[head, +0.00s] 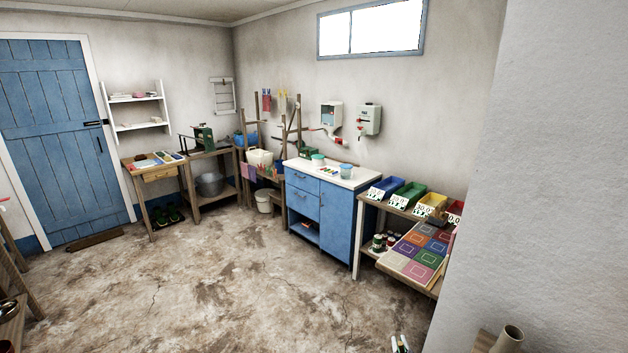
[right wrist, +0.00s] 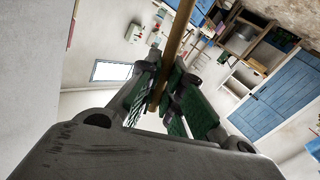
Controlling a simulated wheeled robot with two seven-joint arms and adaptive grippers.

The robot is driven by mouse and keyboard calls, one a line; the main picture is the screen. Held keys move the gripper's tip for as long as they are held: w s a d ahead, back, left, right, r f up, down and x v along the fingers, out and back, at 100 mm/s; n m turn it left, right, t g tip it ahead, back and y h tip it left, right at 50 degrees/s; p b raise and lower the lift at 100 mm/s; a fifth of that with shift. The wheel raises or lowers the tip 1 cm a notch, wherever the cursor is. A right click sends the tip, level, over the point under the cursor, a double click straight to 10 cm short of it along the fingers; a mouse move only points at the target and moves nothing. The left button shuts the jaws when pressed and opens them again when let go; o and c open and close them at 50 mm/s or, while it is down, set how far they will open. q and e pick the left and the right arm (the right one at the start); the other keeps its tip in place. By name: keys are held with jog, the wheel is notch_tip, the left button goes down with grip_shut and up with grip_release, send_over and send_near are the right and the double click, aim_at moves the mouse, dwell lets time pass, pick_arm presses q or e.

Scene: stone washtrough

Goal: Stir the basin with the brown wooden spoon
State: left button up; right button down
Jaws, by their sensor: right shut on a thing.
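My right gripper (right wrist: 163,88) is shut on a brown wooden rod, which looks like the handle of the wooden spoon (right wrist: 180,32). The rod runs between the green-padded fingers and out of the top of the right wrist view. The spoon's bowl end is not seen, so I cannot tell what it touches. In the head view only a small part of what looks like the right gripper (head: 400,346) shows at the bottom edge. I cannot make out the basin with certainty in either view. My left gripper is not in view.
A blue cabinet (head: 320,218) stands by the far wall. Right of it, a wooden bench holds coloured bins (head: 408,194) and a patchwork panel (head: 416,251). A white wall (head: 553,170) closes the right side. The stained floor (head: 205,290) is wide and clear. A blue door (head: 62,140) is at left.

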jog(key=shift+s+a+f, duration=0.25)
jog(key=shift+s, duration=0.05)
